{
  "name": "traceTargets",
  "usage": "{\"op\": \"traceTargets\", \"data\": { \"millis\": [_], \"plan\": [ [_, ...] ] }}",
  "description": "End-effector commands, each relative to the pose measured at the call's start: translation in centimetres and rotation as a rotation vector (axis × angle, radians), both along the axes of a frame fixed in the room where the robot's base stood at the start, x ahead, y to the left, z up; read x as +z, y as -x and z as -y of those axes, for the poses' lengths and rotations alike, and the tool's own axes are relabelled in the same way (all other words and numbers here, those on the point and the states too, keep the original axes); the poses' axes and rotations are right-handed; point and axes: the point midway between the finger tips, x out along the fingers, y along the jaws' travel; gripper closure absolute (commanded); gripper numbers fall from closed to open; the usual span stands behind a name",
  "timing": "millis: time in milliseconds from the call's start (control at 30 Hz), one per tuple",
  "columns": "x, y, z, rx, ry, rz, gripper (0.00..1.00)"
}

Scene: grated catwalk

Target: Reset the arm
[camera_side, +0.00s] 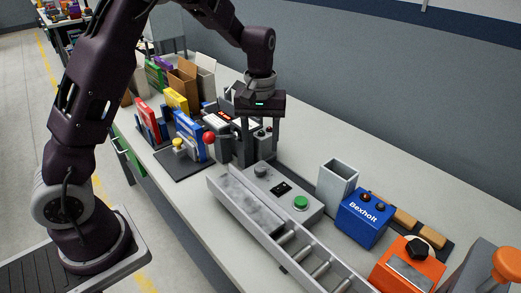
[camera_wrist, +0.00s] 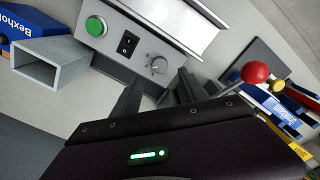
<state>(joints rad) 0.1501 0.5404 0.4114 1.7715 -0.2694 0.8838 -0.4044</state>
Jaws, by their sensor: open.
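My gripper (camera_side: 262,155) hangs from the arm with its two fingers pointing down and spread apart, with nothing seen between them. In the side view it is above the back end of a grey control box (camera_side: 265,198). The box carries a green button, a black rocker switch and a grey knob. In the wrist view my gripper's fingers (camera_wrist: 158,92) reach up toward the control box (camera_wrist: 118,62), near the knob (camera_wrist: 156,65). Whether the fingertips touch anything cannot be told.
A conveyor (camera_side: 275,228) runs along the box's front. A grey open-topped bin (camera_side: 337,185), a blue Bexholt box (camera_side: 364,218) and an orange device (camera_side: 407,268) stand to the right. A red-knobbed lever (camera_side: 209,137), a blue box (camera_side: 190,137) and cartons (camera_side: 184,82) crowd the left.

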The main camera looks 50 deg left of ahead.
Motion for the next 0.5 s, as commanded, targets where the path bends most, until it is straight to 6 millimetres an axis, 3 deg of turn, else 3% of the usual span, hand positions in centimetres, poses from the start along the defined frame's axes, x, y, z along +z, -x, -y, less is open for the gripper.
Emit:
{"op": "traceTargets", "data": {
  "millis": [200,267,367,500],
  "plan": [
    [0.1,0.0,0.0,-0.001,0.001,0.001,0.49],
    [1.1,0.5,0.3,-0.016,0.011,0.017,0.49],
    [5.4,3.2,1.6,-0.103,0.049,0.086,0.49],
    [12.1,10.9,3.9,-0.332,0.061,0.234,0.49]
  ]
}}
